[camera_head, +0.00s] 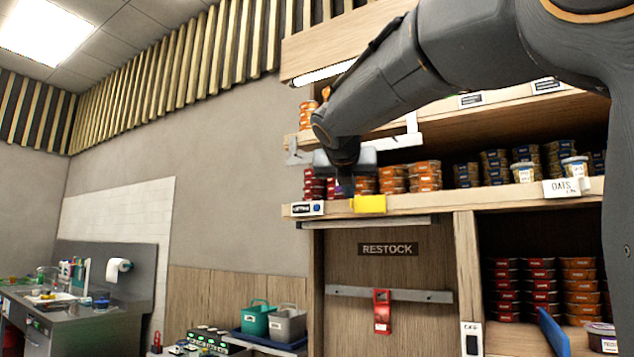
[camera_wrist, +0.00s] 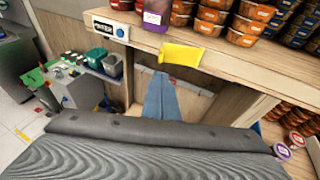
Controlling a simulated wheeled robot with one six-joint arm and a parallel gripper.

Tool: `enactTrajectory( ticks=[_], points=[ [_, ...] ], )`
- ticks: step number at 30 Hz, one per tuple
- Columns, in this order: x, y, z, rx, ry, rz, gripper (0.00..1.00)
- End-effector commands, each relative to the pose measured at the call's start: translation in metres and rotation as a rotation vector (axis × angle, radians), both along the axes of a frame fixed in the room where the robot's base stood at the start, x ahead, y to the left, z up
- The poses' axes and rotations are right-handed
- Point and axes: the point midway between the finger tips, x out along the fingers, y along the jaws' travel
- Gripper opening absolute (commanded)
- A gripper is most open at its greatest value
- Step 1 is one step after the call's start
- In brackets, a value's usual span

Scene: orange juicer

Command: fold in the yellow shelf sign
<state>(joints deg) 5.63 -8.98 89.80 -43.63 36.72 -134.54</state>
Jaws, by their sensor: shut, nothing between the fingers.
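The yellow shelf sign (camera_head: 369,204) is a small plain plate on the front edge of the long wooden shelf (camera_head: 450,203). In the wrist view the yellow sign (camera_wrist: 181,54) stands out from the shelf edge, just beyond my fingertips. My gripper (camera_head: 345,186) is in front of the shelf, close to the left of the sign in the head view. In the wrist view my gripper (camera_wrist: 161,78) has its blue fingers together, with nothing between them. A small gap seems to lie between fingertips and sign; I cannot tell its depth.
Stacked orange tubs (camera_head: 424,176) and dark red tubs stand on the shelf behind the sign. A label with a blue button (camera_head: 308,208) is left of it on the shelf edge. Below are a RESTOCK panel (camera_head: 388,249) and a rail with a red holder (camera_head: 381,312).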

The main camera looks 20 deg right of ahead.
Motion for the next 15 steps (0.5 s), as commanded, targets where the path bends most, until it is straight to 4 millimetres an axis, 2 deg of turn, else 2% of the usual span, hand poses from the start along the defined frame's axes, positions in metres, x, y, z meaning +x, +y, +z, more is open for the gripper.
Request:
enactTrajectory(
  ticks=[5, 9, 15],
  points=[
    [0.029, -0.018, -0.011, 0.001, 0.003, -0.002, 0.00],
    [0.047, -0.029, -0.010, 0.001, 0.001, 0.000, 0.00],
    [0.061, -0.037, -0.011, 0.001, 0.000, 0.000, 0.00]
  ],
)
